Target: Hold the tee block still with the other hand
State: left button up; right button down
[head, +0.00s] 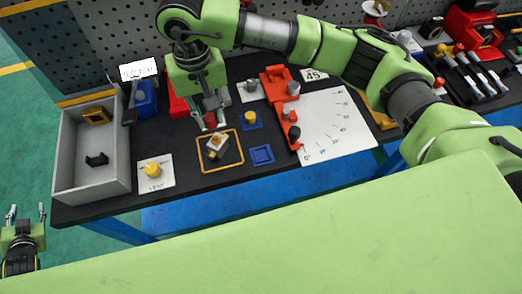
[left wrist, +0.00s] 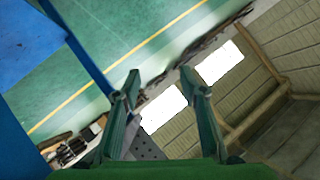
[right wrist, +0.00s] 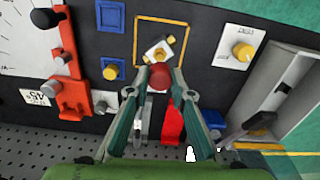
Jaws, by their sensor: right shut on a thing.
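The small pale tee block (head: 217,142), with brass-yellow parts, lies inside a yellow square outline (head: 239,148) on the black bench. It also shows in the right wrist view (right wrist: 158,51), just beyond the fingertips. My right gripper (head: 210,121) is behind the outline, shut on a red ball-shaped knob (right wrist: 159,77); what lies beneath the knob is partly hidden. The tips look close to the block, but I cannot tell whether anything touches it. My left gripper (head: 26,215) is open and empty, off the bench at the lower left. Its fingers (left wrist: 160,86) stand apart over the floor.
A grey bin (head: 66,160) with a few parts stands at the left end. A yellow knob on a white plate (head: 153,185) lies between bin and outline. A red-orange fixture (head: 275,83) and white angle sheet (head: 335,125) are to the right. A perforated panel (head: 110,35) stands behind.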

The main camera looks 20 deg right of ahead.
pick_arm(q)
jog(key=w+d+r+m+t, duration=0.1)
jog(key=w+r+t, duration=0.3)
jog(key=r, duration=0.9)
jog(key=w+d+r+m+t, duration=0.15)
jog(key=w+r, duration=0.45)
jog(key=r, duration=0.8)
jog(key=d+h, duration=0.4)
jog(key=d, duration=0.9)
jog(key=s+d+r+h, duration=0.1)
jog(key=d+h, duration=0.3)
jog(key=d, duration=1)
jog(key=s+d+m+g+h, duration=0.1)
jog(key=d+h, duration=0.3)
jog(key=d, duration=0.9)
jog(key=shift+s+d+r, duration=0.1)
jog(key=shift+d+r, duration=0.05)
jog(key=shift+d, duration=0.1)
jog(key=s+d+h, duration=0.1)
jog(key=s+d, duration=0.1)
jog(key=d, duration=0.2)
jog(key=m+g, duration=0.3)
jog(key=g, duration=0.5)
send_near(211, 152)
jog(key=shift+w+d+f+h, duration=0.25)
jog(key=shift+w+f+h, duration=0.15)
jog(key=shift+w+f, duration=0.1)
jog(key=shift+d+f, duration=0.15)
jog(key=shift+f, duration=0.05)
jog(key=shift+x, duration=4.35)
